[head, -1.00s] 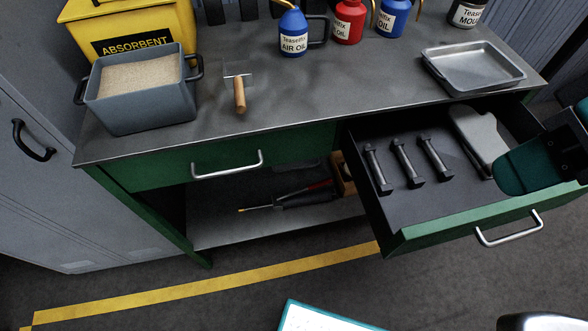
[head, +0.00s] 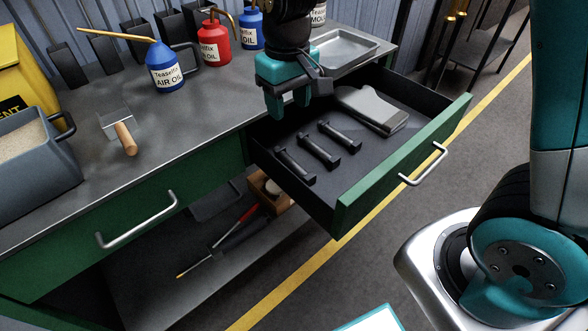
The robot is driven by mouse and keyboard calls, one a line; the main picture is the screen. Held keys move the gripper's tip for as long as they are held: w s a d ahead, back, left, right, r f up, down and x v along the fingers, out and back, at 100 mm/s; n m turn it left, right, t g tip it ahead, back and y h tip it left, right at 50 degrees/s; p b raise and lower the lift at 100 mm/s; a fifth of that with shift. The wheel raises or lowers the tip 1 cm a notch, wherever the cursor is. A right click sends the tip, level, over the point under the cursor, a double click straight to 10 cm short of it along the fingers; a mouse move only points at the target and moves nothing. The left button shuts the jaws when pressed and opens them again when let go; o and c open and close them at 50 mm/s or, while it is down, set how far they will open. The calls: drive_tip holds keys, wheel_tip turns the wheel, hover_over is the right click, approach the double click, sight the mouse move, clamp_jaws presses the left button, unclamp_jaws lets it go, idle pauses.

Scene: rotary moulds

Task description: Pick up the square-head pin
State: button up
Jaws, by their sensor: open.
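Three dark pins lie side by side in the open drawer (head: 372,163): a left pin (head: 295,166), a middle pin (head: 319,151) and a right pin (head: 340,136). They look much alike, and at this size I cannot tell which one has the square head. My gripper (head: 288,103) points down over the back left part of the drawer, behind the pins and apart from them. It is open with nothing between its fingers.
A grey flat-bodied object (head: 372,108) lies in the drawer right of the pins. On the bench are a metal tray (head: 345,47), a blue oil can (head: 165,70), a red can (head: 214,45), a trowel (head: 124,134) and a sand bin (head: 35,165). The drawer front (head: 410,155) stands out over the floor.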

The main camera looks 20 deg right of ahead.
hover_over(294, 162)
drive_tip(key=f, duration=0.7)
drive_tip(key=a+f, duration=0.1)
drive_tip(key=f, duration=0.3)
drive_tip(key=shift+b, duration=0.3)
drive_tip(key=shift+d+f, duration=0.25)
drive_tip(key=shift+f, duration=1.1)
drive_tip(key=shift+d+f, duration=0.2)
drive_tip(key=shift+f, duration=1.1)
clamp_jaws()
